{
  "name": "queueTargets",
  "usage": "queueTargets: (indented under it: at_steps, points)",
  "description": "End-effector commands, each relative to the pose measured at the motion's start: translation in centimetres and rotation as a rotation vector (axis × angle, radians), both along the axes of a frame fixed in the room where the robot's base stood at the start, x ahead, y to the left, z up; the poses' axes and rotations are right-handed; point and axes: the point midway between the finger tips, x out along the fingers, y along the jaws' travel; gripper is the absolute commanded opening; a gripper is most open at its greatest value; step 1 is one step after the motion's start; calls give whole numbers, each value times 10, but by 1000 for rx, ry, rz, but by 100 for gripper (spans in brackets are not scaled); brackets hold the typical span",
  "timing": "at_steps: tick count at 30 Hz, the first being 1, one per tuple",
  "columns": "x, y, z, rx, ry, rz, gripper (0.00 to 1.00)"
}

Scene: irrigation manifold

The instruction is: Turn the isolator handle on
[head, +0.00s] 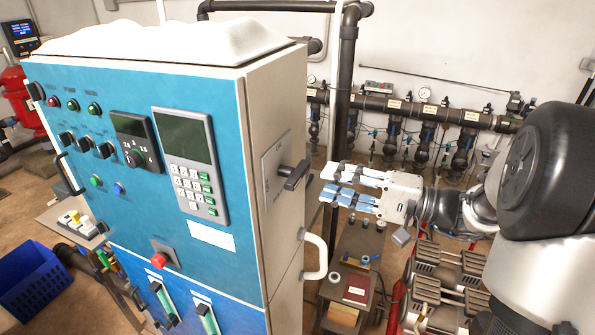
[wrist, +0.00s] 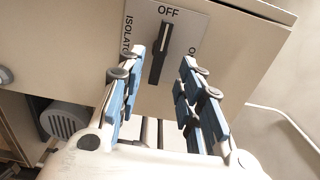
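The isolator handle (head: 295,175) is a black lever on a grey plate on the right side wall of the blue control cabinet (head: 80,140). In the wrist view the handle (wrist: 158,55) lies along the line toward the OFF label, on the plate (wrist: 185,22) marked ISOLATOR, with another label partly hidden at right. My gripper (head: 328,184) is to the right of the handle in the head view, apart from it. In the wrist view my gripper (wrist: 155,80) is open, its blue-padded fingers on either side of the handle and nothing between them in grip.
A cream pull handle (head: 318,258) sticks out of the cabinet side below the plate. A dark vertical pipe (head: 345,80) stands behind my gripper. A small bench (head: 350,285) with loose parts is below. Pipes and valves (head: 430,112) line the back wall.

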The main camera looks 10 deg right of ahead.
Motion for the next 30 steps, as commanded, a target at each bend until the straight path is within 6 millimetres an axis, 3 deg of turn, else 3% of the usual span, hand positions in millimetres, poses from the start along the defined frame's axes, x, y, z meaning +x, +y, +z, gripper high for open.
queueTargets:
  at_steps: [6, 12, 25, 30]
  points:
    - [27, 39, 1, 0, 1, 5, 33]
    - [43, 60, 0, 0, 1, 3, 33]
    - [49, 68, 0, -1, 2, 0, 33]
    - [49, 67, 0, -2, 1, 0, 22]
